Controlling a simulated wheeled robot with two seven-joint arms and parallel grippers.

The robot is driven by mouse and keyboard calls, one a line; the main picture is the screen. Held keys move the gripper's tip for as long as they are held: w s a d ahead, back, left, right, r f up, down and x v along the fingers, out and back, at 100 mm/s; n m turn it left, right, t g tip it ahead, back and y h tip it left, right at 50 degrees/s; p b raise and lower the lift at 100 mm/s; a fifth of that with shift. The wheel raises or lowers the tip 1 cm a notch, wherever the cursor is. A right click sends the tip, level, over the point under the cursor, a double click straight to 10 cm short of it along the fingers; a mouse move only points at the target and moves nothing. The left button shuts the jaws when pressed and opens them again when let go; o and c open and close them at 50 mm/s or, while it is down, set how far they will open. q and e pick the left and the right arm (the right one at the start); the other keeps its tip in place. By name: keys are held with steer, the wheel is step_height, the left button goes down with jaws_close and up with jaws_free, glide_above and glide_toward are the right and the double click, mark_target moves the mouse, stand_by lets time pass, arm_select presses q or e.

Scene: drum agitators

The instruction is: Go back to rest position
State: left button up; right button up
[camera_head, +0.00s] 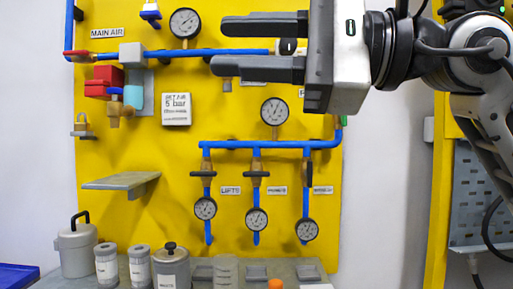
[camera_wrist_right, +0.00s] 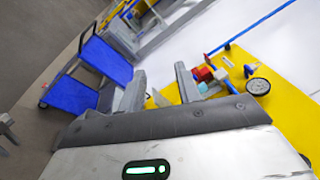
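My right gripper (camera_head: 220,46) reaches in from the upper right in the head view. Its two dark fingers point left, spread apart with nothing between them, in front of the upper part of the yellow panel (camera_head: 235,105). In the right wrist view the same gripper (camera_wrist_right: 158,78) shows two separate fingers with an empty gap. The fingers overlap part of the upper blue pipe and hide some of the panel behind them. My left gripper is in neither view.
The panel carries blue pipes (camera_head: 270,145), several gauges, a red valve block (camera_head: 104,81) and a small grey shelf (camera_head: 121,181). Below, a bench holds a lidded pot (camera_head: 76,248) and several jars. A blue cart (camera_wrist_right: 105,60) stands left in the wrist view.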

steer(key=w+d+f+n+t+h+p, duration=0.2)
steer(key=w+d+f+n+t, duration=0.15)
steer(key=f+n+t, duration=0.45)
steer(key=w+d+f+n+t+h+p, duration=0.1)
steer(key=w+d+f+n+t+h, duration=0.3)
steer(key=f+n, duration=0.7)
steer(key=w+d+f+n+t+h+p, duration=0.1)
steer(key=w+d+f+n+t+p, duration=0.15)
steer(key=w+f+n+t, duration=0.55)
steer(key=s+d+f+m+g+h, duration=0.2)
steer(key=s+f+m+g+h, duration=0.15)
steer(key=f+m, duration=0.45)
steer(key=s+d+f+m+g+h, duration=0.25)
steer(key=s+f+m, duration=0.2)
steer(key=f, duration=0.75)
arm_select(q)
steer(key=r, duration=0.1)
steer(key=p, duration=0.1)
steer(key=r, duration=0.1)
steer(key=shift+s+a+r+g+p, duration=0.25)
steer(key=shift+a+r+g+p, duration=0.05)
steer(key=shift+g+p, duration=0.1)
arm_select(e)
steer(key=s+f+m+g+h, duration=0.2)
steer(key=s+f+m+g, duration=0.3)
steer(key=s+f, duration=0.8)
steer(key=shift+s+m+g, duration=0.35)
steer(key=shift+s+g, duration=0.1)
steer(key=shift+g, duration=0.35)
